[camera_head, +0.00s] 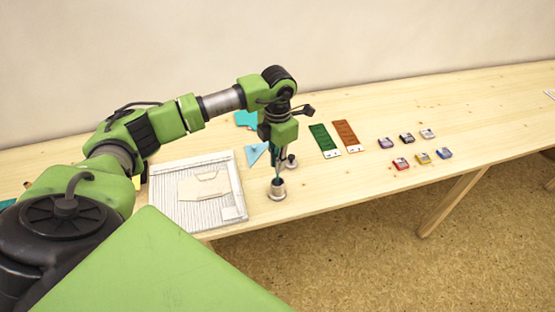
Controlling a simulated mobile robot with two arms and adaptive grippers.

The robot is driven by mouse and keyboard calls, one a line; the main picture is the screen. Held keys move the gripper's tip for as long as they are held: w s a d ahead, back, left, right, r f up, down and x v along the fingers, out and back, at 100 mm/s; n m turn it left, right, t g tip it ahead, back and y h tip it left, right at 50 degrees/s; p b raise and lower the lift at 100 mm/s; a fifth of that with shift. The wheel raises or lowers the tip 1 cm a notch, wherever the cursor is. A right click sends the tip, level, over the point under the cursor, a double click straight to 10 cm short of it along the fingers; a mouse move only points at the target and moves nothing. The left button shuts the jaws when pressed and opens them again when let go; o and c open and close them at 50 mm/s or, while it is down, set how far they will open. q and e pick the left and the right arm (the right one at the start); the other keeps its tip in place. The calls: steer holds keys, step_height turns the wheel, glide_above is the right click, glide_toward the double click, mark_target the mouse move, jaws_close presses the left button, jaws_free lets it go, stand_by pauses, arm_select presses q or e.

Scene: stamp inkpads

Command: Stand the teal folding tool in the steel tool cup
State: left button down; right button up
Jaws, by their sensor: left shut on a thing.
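The steel tool cup (278,193) stands near the front edge of the table, to the right of the white scoring board. My left gripper (279,158) points down above the cup and is shut on the teal folding tool (277,176). The tool is narrow and roughly upright, with its upper part mostly hidden by the fingers. Its lower end is at the cup's mouth; I cannot tell how far inside it is. My right gripper is not in view.
The white scoring board (232,200) with a paper envelope shape (203,187) lies left of the cup. Blue paper (255,153) lies behind. A small dark-topped item (291,162) stands close behind the cup. Green (323,139) and orange (346,135) strips and several inkpads (401,163) lie right.

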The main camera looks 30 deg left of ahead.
arm_select(q)
step_height(320, 180, down, 3)
steer(key=shift+r+b, duration=0.2)
steer(key=shift+b, duration=0.55)
steer(key=shift+f+b, duration=0.75)
steer(key=shift+f, duration=0.25)
steer(key=c, duration=2)
jaws_free()
steer(key=shift+r, duration=0.1)
step_height(320, 180, up, 12)
steer(key=shift+f, duration=0.1)
